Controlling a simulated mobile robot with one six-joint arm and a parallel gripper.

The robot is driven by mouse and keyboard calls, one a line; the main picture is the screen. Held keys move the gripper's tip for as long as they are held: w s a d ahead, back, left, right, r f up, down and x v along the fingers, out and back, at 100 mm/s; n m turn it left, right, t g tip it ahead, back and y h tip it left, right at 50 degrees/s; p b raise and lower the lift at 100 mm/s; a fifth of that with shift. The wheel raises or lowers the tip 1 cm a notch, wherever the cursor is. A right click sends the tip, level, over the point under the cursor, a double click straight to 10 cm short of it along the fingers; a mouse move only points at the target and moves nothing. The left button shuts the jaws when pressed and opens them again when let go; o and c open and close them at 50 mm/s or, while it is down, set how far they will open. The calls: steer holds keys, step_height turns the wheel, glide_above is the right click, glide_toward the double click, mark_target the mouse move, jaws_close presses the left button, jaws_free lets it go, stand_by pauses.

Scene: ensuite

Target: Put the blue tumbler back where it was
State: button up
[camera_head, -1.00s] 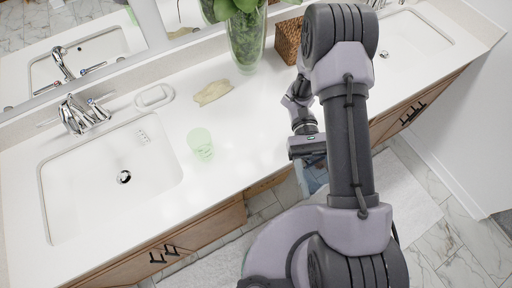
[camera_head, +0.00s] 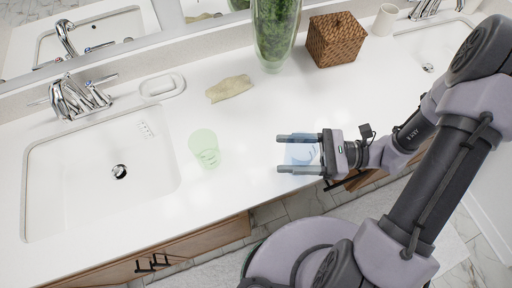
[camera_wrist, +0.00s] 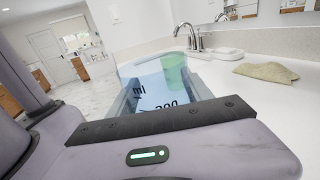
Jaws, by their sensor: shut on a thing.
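The blue tumbler (camera_head: 300,153) is see-through and pale blue. My gripper (camera_head: 298,153) is shut on it, with one finger on each side, over the counter's front part in the head view. The tumbler also shows in the wrist view (camera_wrist: 160,92), between the fingers, with dark printed marks on it. I cannot tell whether its base touches the counter. A green see-through tumbler (camera_head: 205,149) stands on the white counter (camera_head: 245,125) to the left of my gripper. It shows behind the blue tumbler in the wrist view (camera_wrist: 174,66).
A sink (camera_head: 100,175) lies at the left. A tan cloth (camera_head: 229,88), a soap dish (camera_head: 162,86), a glass vase with greenery (camera_head: 274,40), a wicker box (camera_head: 332,40) and a white cup (camera_head: 386,19) stand towards the back. Counter between the tumblers is clear.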

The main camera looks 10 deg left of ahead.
steer(key=w+a, duration=0.1)
steer(key=a, duration=0.2)
steer(key=a+b, duration=0.1)
steer(key=a, duration=0.2)
steer(key=w+a+f+b, duration=0.1)
steer(key=a, duration=0.2)
steer(key=shift+w+a+f, duration=0.1)
steer(key=shift+w+a, duration=0.1)
steer(key=shift+w, duration=0.15)
steer(key=shift+a+f+b, duration=0.15)
steer(key=shift+f+b, duration=0.1)
steer(key=shift+b, duration=0.05)
steer(key=shift+w+f+b, duration=0.1)
steer(key=shift+f+b, duration=0.65)
steer(key=shift+f, duration=0.65)
steer(key=shift+f, duration=0.2)
steer(key=o, duration=1.5)
steer(key=shift+r, duration=0.1)
